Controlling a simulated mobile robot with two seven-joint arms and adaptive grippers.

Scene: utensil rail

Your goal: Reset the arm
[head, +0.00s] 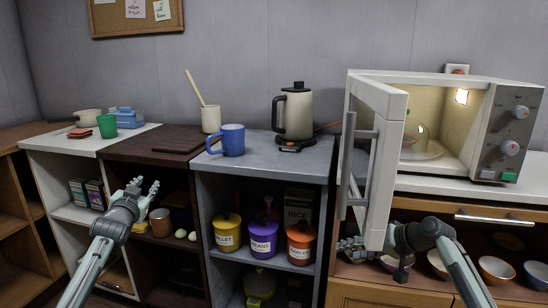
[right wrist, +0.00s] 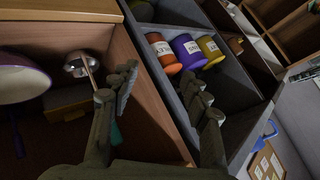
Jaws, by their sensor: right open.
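My left gripper (head: 146,187) is in front of the dark brown counter section, raised at shelf height. Its fingers are spread apart with nothing between them. My right gripper (head: 350,246) is at the right, below the counter top, by the lower edge of the open microwave door (head: 384,160).
The lit microwave (head: 455,130) stands open on the right counter, with a glass turntable inside. Bowls (head: 495,269) fill the shelf beneath. A kettle (head: 296,115) and a blue mug (head: 232,140) stand on the grey counter. Lidded canisters (head: 264,238) stand on the shelf below.

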